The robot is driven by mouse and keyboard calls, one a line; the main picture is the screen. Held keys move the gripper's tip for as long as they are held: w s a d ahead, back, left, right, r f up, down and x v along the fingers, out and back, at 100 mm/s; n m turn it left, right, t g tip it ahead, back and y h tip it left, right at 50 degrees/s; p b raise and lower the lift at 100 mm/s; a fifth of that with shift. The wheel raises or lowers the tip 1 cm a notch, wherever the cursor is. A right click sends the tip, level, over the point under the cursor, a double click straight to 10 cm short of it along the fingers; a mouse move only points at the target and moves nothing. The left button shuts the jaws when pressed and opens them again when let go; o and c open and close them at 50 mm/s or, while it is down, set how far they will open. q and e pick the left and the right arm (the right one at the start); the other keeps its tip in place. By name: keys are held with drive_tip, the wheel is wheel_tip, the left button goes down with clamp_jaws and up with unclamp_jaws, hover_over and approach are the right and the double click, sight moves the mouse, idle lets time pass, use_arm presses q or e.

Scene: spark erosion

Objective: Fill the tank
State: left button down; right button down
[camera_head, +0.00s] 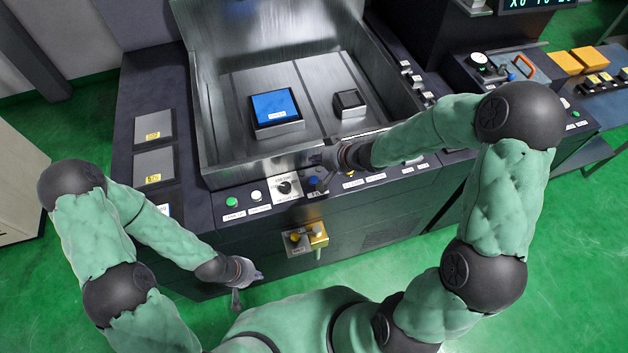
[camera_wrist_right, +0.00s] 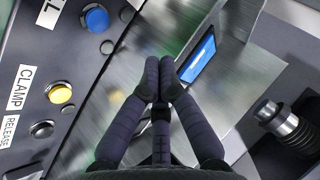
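My right gripper (camera_head: 316,160) reaches over the front control panel (camera_head: 375,183) by the tank's front wall. In the right wrist view my right gripper (camera_wrist_right: 162,75) has its fingertips together with nothing visible between them. A blue button (camera_head: 314,182) sits just below it in the head view; a blue button also shows in the right wrist view (camera_wrist_right: 96,18), apart from the fingers. My left gripper (camera_head: 238,296) hangs low before the machine front; its finger opening is unclear.
A blue-topped block (camera_head: 275,107) and a dark block (camera_head: 349,102) stand in the tank. A selector knob (camera_head: 285,187) and green button (camera_head: 231,201) are on the panel. A yellow valve (camera_head: 318,236) juts from the front. Green floor (camera_head: 380,285) is clear.

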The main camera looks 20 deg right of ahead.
drive_tip(key=b, duration=0.7)
hover_over(317, 180)
wheel_tip(317, 180, down, 6)
drive_tip(key=shift+a+f, duration=0.1)
drive_tip(key=shift+f, duration=0.15)
drive_tip(key=shift+f+b, duration=0.3)
drive_tip(key=shift+f, duration=0.3)
idle(0.4)
drive_tip(key=shift+f, duration=0.4)
drive_tip(key=shift+f, duration=0.45)
idle(0.7)
idle(0.3)
drive_tip(key=shift+r+p, duration=0.9)
drive_tip(key=shift+r, duration=0.1)
